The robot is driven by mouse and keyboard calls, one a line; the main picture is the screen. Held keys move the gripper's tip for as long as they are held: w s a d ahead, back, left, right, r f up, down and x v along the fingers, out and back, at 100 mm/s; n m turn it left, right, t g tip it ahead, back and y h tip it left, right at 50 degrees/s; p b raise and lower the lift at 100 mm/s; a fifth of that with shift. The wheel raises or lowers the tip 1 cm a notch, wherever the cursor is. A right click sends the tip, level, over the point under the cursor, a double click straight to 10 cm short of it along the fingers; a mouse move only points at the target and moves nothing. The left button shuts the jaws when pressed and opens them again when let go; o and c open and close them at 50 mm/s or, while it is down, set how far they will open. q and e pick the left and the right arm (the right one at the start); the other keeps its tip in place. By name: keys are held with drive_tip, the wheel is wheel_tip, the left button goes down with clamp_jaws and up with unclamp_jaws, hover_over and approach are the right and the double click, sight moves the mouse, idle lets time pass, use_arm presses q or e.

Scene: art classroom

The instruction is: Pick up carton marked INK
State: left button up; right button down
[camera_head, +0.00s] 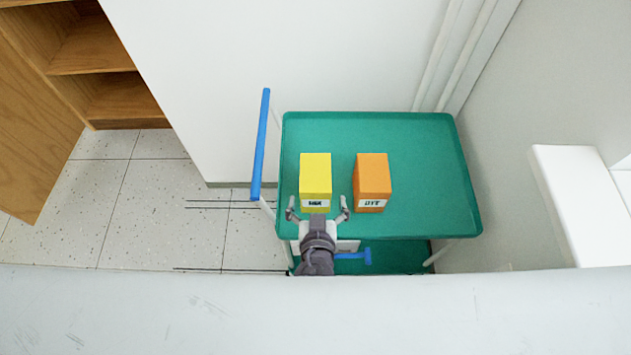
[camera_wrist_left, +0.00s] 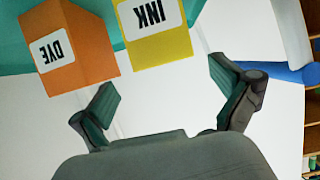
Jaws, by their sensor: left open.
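The yellow carton marked INK (camera_head: 316,178) stands upright on the green cart top (camera_head: 420,140). An orange carton marked DYE (camera_head: 373,179) stands to its right in the head view. My left gripper (camera_head: 318,206) is open and empty at the near side of the yellow carton, its fingers spread toward the left and right of it. In the left wrist view the yellow carton (camera_wrist_left: 152,32) lies beyond the open fingertips (camera_wrist_left: 163,82), and the orange carton (camera_wrist_left: 68,50) is at the left. My right gripper is not in view.
A white wall is behind the cart, and a wooden shelf (camera_head: 95,60) is at the far left. The cart top's right part is clear.

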sight(317, 190)
use_arm(q)
drive_tip(key=x, duration=0.3)
drive_tip(key=shift+w+f, duration=0.1)
drive_tip(key=shift+w, duration=0.15)
drive_tip(key=w, duration=0.1)
drive_tip(key=w+p, duration=0.1)
drive_tip(key=w, duration=0.3)
drive_tip(key=shift+a+f+p, duration=0.2)
drive_tip(key=shift+f+p, duration=0.1)
drive_tip(key=shift+f, duration=0.05)
drive_tip(key=shift+w+f, duration=0.2)
drive_tip(key=shift+w, duration=0.05)
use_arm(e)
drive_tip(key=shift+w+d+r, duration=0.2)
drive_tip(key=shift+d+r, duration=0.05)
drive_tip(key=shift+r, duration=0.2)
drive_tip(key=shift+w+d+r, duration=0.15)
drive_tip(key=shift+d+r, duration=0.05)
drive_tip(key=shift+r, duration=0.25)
use_arm(q)
drive_tip(key=shift+c, duration=0.2)
drive_tip(key=shift+s, duration=0.2)
drive_tip(key=c, duration=1.7)
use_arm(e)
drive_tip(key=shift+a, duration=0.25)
